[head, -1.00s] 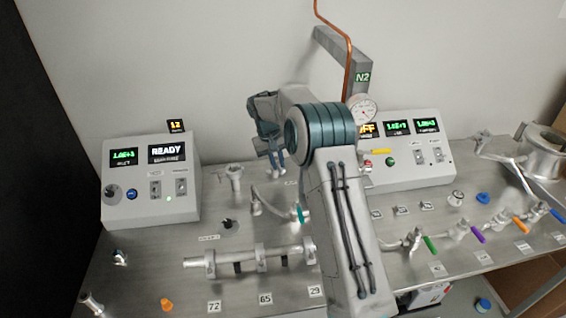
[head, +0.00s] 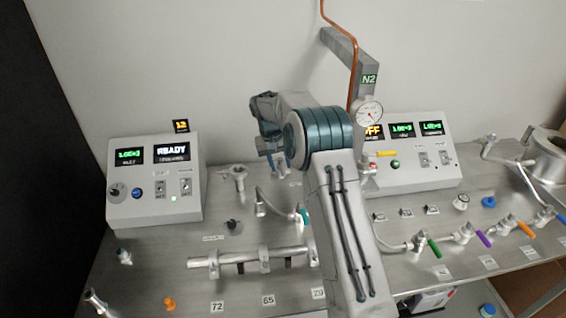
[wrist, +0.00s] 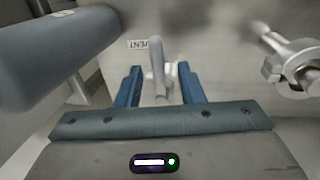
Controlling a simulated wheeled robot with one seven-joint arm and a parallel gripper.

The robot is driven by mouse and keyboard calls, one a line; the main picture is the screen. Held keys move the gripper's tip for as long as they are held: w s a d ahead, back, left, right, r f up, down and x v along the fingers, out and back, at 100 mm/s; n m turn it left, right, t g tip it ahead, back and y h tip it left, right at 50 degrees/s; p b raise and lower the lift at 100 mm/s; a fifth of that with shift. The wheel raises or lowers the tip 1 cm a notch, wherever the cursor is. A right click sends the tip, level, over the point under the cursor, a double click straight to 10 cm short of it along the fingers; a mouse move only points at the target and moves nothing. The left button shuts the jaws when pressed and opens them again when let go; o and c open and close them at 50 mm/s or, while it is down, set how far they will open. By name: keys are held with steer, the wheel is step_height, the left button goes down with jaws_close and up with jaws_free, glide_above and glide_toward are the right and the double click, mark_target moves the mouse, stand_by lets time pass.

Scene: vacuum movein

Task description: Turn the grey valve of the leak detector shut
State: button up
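In the wrist view a grey lever-like handle (wrist: 157,68) stands between the two blue fingers of my gripper (wrist: 157,85). The fingers are apart, with a visible gap on each side of the handle. A label reading VENT (wrist: 138,44) lies beside it. In the head view my gripper (head: 279,160) points down over the back of the bench, behind my arm. The handle cannot be made out there. A grey box with a READY display (head: 171,151), perhaps the leak detector, stands at the left.
A metal pipe fitting (wrist: 290,62) is close at the right in the wrist view. A gauge (head: 369,112) and a second display box (head: 425,180) stand to the right.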

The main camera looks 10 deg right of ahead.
step_height(320, 180, up, 14)
steer(key=a+b, duration=0.1)
steer(key=a, duration=0.1)
steer(key=shift+a+f, duration=0.25)
steer(key=shift+a, duration=0.1)
steer(key=s+d+r+t+y, duration=0.15)
steer(key=s+r, duration=0.25)
steer(key=s, duration=0.6)
steer(key=s+d+r, duration=0.3)
steer(key=s+r, duration=0.1)
steer(key=s, duration=0.5)
steer(key=s+d+f+t, duration=0.1)
steer(key=s+f, duration=0.3)
steer(key=s, duration=0.7)
steer(key=s+d+f+t, duration=0.1)
steer(key=s+f, duration=0.4)
steer(key=s, duration=0.5)
steer(key=shift+s+d+y, duration=0.3)
steer(key=shift+s+y, duration=0.05)
steer(key=shift+s, duration=0.05)
